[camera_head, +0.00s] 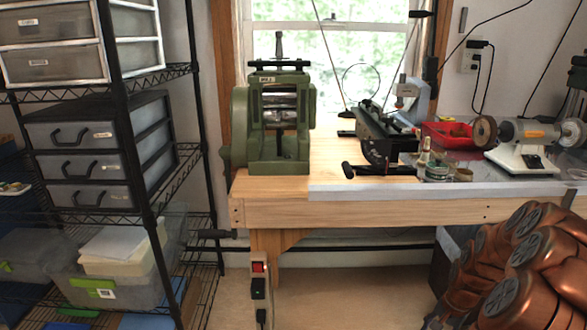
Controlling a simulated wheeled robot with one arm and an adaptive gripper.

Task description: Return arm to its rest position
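My copper-coloured arm (535,265) shows at the lower right of the head view. Its links look bent close together, in front of the right part of the workbench. The arm hides part of the floor and the bench's lower right side. My gripper cannot be made out in this view, so whether it holds anything is not shown.
A wooden workbench (400,212) carries a green rolling mill (278,120), a red tray (447,134) and a bench grinder (525,136). A black wire shelf (150,200) with drawers and bins stands at left. The floor between shelf and arm looks mostly clear.

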